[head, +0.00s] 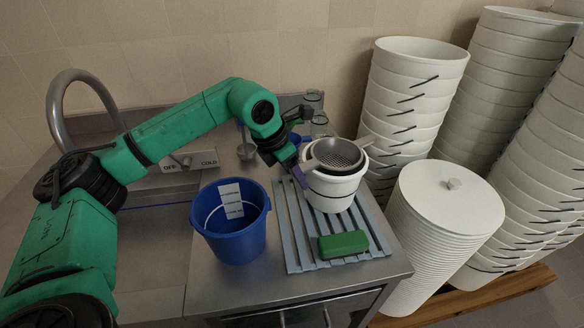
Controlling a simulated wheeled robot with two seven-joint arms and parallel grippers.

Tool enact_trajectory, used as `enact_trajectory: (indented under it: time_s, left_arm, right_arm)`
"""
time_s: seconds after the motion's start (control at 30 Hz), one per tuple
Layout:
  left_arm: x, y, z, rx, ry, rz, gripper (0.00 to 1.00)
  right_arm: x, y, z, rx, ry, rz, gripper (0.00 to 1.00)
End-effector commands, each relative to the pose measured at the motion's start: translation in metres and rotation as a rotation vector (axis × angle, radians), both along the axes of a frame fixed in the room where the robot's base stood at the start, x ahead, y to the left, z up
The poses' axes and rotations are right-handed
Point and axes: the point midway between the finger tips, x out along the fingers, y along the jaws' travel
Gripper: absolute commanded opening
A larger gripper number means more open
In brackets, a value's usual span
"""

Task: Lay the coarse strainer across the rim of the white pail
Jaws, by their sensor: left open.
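The coarse strainer (337,153), a round grey mesh bowl with a metal rim, sits over the mouth of the white pail (331,190). A short lug at its right and a bar at its left reach out to the pail's rim, and it looks about level. The pail stands upright on the ribbed drainboard. My left gripper (298,165) is open at the left side of the pail, close to the strainer's left end. Whether it touches either one I cannot tell. My right gripper is out of view.
A blue bucket (231,228) with a white label stands left of the drainboard (289,242). A green block (343,244) lies in front of the pail. Glass jars (319,124) stand behind. Tall stacks of white pails (413,85) crowd the right. The counter's left front is clear.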

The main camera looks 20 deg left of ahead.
Motion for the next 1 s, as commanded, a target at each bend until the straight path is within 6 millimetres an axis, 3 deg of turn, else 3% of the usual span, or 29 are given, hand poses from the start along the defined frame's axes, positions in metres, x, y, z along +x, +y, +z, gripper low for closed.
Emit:
enact_trajectory:
  time_s: [0.17, 0.4, 0.5, 1.0]
  left_arm:
    - [-0.009, 0.006, 0.025, -0.002, -0.008, 0.0, 0.65]
    - [-0.03, 0.02, 0.086, -0.002, -0.007, 0.0, 0.65]
    - [-0.035, 0.024, 0.102, -0.001, -0.004, 0.0, 0.65]
    - [-0.038, 0.025, 0.109, -0.001, -0.002, 0.0, 0.65]
  right_arm:
    - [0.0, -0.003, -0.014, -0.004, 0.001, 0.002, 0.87]
    - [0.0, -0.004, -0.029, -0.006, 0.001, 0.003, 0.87]
    - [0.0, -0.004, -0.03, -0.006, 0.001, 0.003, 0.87]
    - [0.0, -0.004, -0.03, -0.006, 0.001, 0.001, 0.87]
